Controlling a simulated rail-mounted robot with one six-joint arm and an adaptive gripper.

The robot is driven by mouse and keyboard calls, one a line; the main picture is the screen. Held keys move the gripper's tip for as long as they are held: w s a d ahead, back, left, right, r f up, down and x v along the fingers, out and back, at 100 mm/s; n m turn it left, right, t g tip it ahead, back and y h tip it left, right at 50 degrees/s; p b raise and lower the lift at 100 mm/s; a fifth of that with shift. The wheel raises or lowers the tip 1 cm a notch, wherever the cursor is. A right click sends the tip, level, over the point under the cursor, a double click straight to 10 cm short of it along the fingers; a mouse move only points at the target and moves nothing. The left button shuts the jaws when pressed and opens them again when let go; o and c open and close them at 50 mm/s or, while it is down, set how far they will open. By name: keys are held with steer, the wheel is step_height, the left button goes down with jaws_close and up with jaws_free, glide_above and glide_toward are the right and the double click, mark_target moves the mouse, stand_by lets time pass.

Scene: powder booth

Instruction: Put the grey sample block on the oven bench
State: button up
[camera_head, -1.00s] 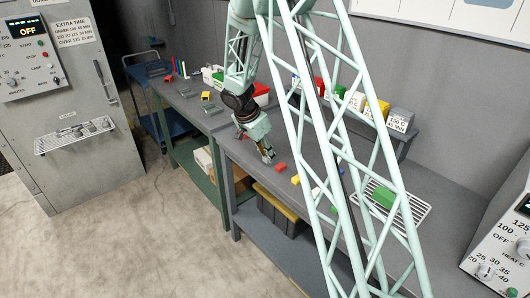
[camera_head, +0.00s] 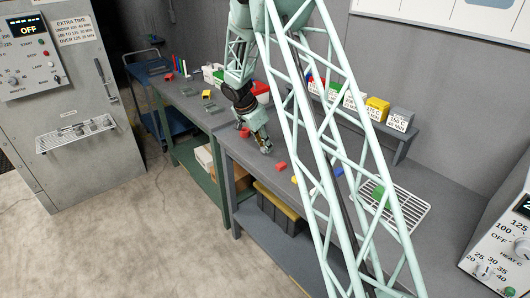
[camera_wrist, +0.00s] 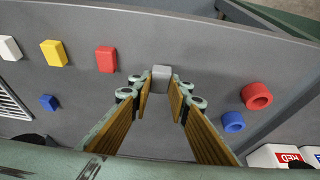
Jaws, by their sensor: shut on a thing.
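The grey sample block (camera_wrist: 161,75) sits between the fingertips of my gripper (camera_wrist: 161,84) in the wrist view, near the edge of the grey bench (camera_wrist: 150,135). My gripper is shut on it. In the head view my gripper (camera_head: 265,147) points down over the left end of the same grey bench (camera_head: 258,168), close to its front edge; the block is too small to make out there. Whether the block touches the bench top, I cannot tell.
Red (camera_wrist: 106,59), yellow (camera_wrist: 54,53), white (camera_wrist: 9,47) and blue (camera_wrist: 48,101) blocks lie left of my gripper. A wire rack (camera_head: 412,208) holds a green block (camera_head: 381,195). A control box (camera_head: 500,245) stands far right.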

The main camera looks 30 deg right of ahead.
mark_target(263, 148)
steer(key=shift+f, duration=1.75)
steer(key=shift+f+b, duration=0.15)
steer(key=shift+b, duration=0.2)
steer(key=o, duration=0.8)
steer(key=shift+o, duration=0.2)
steer(key=shift+r+p, duration=0.2)
steer(key=shift+p, duration=0.15)
steer(key=shift+a+r, duration=0.1)
steer(key=shift+r, duration=0.1)
steer(key=v, duration=1.1)
steer(key=shift+r, duration=0.2)
steer(key=shift+s+a, duration=0.1)
